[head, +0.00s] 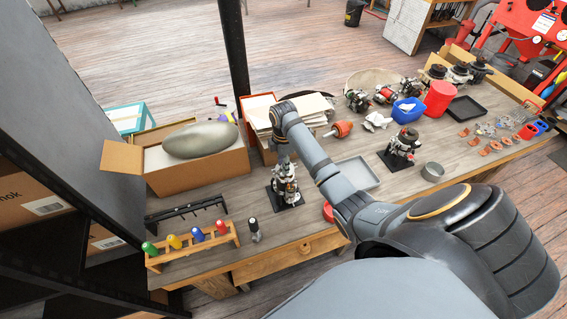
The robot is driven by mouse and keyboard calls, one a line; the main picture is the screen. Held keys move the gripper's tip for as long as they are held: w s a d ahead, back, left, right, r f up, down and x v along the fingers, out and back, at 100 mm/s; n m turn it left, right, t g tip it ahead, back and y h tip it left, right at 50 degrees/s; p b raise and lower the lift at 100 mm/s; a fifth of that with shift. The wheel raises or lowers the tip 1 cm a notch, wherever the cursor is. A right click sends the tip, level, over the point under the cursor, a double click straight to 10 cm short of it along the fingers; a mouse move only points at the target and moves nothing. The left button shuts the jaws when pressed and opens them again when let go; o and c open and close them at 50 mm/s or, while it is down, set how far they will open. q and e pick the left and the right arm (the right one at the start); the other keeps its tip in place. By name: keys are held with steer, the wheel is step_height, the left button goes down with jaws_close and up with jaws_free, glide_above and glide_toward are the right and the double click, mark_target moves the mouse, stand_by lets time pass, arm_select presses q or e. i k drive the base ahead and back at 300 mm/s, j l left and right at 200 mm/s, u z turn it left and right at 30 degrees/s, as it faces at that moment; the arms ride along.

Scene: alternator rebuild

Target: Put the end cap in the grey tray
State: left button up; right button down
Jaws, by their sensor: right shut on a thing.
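My right arm reaches in from the right, and my right gripper (284,168) points down at the alternator on the black stand (291,203). It is shut on a small part at the top of that assembly, which seems to be the end cap; the fingers mostly hide it. I cannot tell whether the part is still touching the assembly. The grey tray (362,171) lies flat on the bench to the right, partly behind my forearm, and its visible inside looks empty. My left gripper is not in view.
A rack of coloured-handled screwdrivers (192,245) and a black rail (186,211) lie at left. A cardboard box with a grey oval object (199,140) stands behind. A second black-stand assembly (403,148), a grey cup (432,171) and a red canister (439,98) stand at right.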

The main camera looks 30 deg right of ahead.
mark_target(358, 175)
steer(key=k+l+z, duration=0.15)
steer(key=l, duration=0.25)
steer(key=k+l+z, duration=0.2)
steer(key=l, duration=0.25)
steer(key=l+z, duration=0.15)
steer(key=l, duration=0.3)
steer(key=i+l, duration=0.4)
steer(key=i, duration=0.05)
